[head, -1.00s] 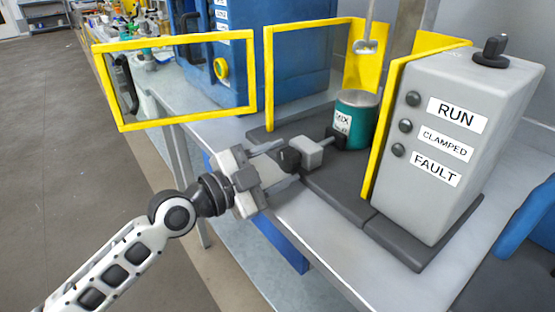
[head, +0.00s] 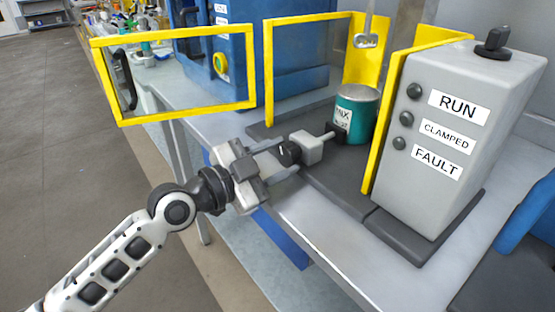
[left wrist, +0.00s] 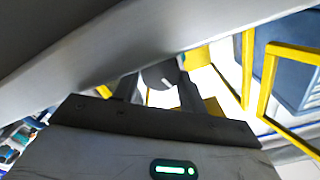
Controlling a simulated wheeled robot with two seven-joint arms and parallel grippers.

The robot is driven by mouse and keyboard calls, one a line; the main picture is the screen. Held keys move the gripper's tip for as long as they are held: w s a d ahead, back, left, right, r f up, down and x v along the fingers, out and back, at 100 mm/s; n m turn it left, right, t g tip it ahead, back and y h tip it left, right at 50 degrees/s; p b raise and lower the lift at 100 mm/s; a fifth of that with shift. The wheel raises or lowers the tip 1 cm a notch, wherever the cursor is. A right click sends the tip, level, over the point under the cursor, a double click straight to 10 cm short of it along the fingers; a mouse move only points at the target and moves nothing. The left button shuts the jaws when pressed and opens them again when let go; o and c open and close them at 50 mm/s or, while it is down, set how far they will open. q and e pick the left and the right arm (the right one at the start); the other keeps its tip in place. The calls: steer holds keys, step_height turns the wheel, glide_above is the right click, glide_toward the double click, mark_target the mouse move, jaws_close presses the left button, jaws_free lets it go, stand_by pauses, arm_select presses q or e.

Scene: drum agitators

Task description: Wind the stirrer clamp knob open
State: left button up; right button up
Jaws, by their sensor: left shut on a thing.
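The stirrer clamp knob (head: 288,153) is a small dark round knob on the near side of a light grey clamp block (head: 308,147). My left gripper (head: 289,156) has one finger on each side of it and is shut on it. In the left wrist view the knob (left wrist: 160,75) shows between the two dark fingers, with its far side hidden. The clamp block faces a teal mixing pot (head: 358,112) with a white label, standing on the dark base. My right gripper is not in view.
A yellow-framed guard door (head: 175,72) stands open at the left. A grey control box (head: 455,145) labelled RUN, CLAMPED and FAULT stands at the right; its lamps look dark. A stirrer shaft (head: 368,38) hangs above the pot. A blue cabinet (head: 290,60) is behind.

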arm_select(q)
steer(key=shift+n, duration=2.3)
steer(key=o, duration=0.7)
steer(key=shift+a, duration=0.1)
